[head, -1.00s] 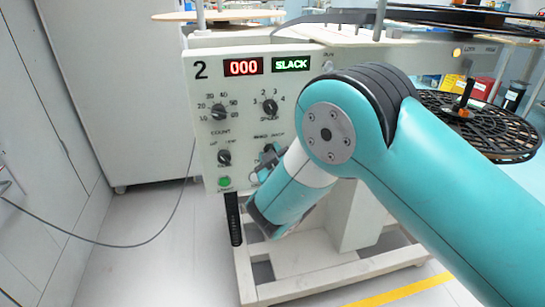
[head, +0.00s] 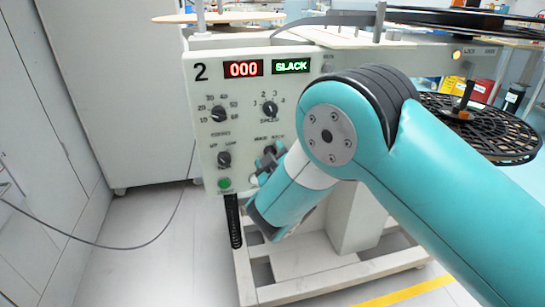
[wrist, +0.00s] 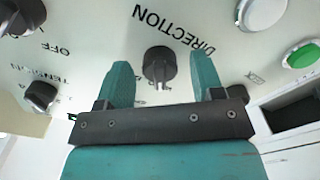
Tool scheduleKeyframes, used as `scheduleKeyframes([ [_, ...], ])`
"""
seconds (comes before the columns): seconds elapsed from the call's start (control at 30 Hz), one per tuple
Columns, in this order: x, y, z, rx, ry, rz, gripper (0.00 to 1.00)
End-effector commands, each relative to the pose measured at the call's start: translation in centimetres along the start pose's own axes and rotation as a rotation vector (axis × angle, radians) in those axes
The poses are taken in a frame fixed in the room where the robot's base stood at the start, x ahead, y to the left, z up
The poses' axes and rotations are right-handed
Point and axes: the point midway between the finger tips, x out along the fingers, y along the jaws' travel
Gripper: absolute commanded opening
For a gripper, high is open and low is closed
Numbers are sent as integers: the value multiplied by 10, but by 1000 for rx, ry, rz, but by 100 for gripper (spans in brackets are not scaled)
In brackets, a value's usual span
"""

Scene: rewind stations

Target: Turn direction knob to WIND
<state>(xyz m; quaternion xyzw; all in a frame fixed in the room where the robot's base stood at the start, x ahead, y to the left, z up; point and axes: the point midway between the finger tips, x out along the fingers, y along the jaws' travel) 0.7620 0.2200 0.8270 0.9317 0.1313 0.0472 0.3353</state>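In the wrist view the black direction knob (wrist: 158,64) sits on the pale panel, with the word DIRECTION upside down above it. My gripper (wrist: 159,60) is open, with one teal finger on each side of the knob and a visible gap on both sides. I cannot tell how deep the fingers reach or where the knob's pointer is. In the head view my gripper (head: 268,162) is at the lower right of the panel (head: 205,95) and largely covers the knob there. The displays read 000 and SLACK.
A green button (wrist: 300,54) and a pale round button (wrist: 262,12) lie right of the knob in the wrist view. Another black knob (wrist: 41,95) is at left. A black reel (head: 490,128) stands at right in the head view.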

Motion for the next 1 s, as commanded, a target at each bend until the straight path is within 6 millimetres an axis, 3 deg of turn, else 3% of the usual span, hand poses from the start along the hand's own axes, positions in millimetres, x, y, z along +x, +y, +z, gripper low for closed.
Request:
scheduleKeyframes([
  [0.23,-1,0,0,1,0,-1,61],
  [0.37,-11,-3,2,0,-2,-3,61],
  [0.7,-88,-6,5,-4,2,-6,61],
  [1.0,-124,-6,6,2,4,-2,61],
])
